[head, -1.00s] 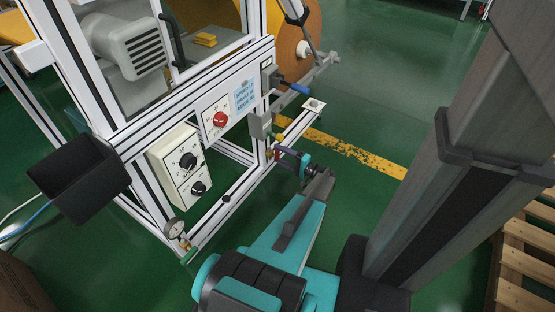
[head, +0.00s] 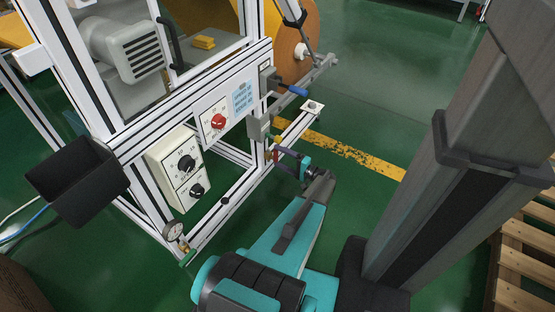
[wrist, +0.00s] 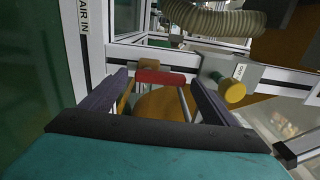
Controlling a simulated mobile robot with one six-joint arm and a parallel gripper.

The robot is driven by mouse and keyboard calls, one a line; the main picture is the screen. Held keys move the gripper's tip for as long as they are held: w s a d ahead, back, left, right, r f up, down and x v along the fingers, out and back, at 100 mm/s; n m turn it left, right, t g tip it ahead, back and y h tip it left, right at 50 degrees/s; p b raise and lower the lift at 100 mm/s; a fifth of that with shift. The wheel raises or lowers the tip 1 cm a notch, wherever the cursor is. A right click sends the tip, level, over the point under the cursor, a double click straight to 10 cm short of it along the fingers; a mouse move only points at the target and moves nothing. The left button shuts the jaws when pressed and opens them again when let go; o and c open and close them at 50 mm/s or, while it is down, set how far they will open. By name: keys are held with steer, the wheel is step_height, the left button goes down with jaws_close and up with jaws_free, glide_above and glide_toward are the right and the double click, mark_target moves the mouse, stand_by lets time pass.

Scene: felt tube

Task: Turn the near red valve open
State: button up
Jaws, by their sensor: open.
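The red valve handle (wrist: 160,77) is a short red bar in the wrist view, between and ahead of my fingertips. In the head view it is small and mostly hidden by the fingers, at the lower frame rail. My gripper (wrist: 158,86) is open, with one dark finger on each side of the handle. A gap shows on both sides, and I cannot tell whether either finger touches. In the head view my gripper (head: 283,153) is at the frame's right corner post, below a grey box.
A yellow knob (wrist: 235,91) on a white-tagged fitting is close to the right finger. An "AIR IN" label (wrist: 83,23) is on the left post. A blue-handled lever (head: 292,89) is above my gripper. Green floor to the right is free; a wooden pallet (head: 525,250) is at far right.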

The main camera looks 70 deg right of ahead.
steer(key=p+v, duration=0.2)
steer(key=v, duration=1.1)
steer(key=shift+p, duration=0.4)
